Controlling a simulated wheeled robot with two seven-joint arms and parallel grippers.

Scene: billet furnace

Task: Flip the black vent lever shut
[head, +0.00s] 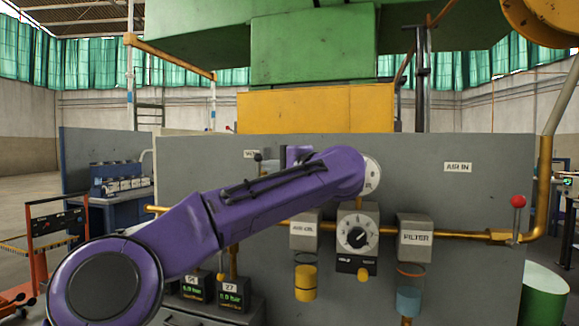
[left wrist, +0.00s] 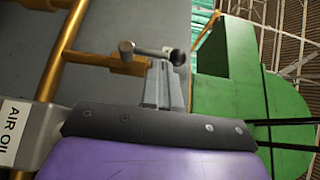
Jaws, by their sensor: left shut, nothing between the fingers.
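The black vent lever (head: 258,158) shows in the head view as a small dark knob beside a partly hidden white label on the grey panel. Its lower part is hidden behind my purple left arm. In the left wrist view the lever (left wrist: 152,51) is a short bar running from a round hub at the brass pipe's end to a dark knob. My left gripper (left wrist: 161,72) is shut and empty, its fingertips close to the bar; I cannot tell whether they touch. In the head view the gripper (head: 271,167) is mostly hidden by the arm, just right of the knob.
The panel (head: 466,220) carries an air-oil unit (head: 304,231), a round dial (head: 357,235), a filter (head: 414,238) and a red-knobbed lever (head: 518,202). A brass pipe (head: 459,234) runs across it. Small displays (head: 232,294) stand below my arm. A green drum (head: 545,294) is at right.

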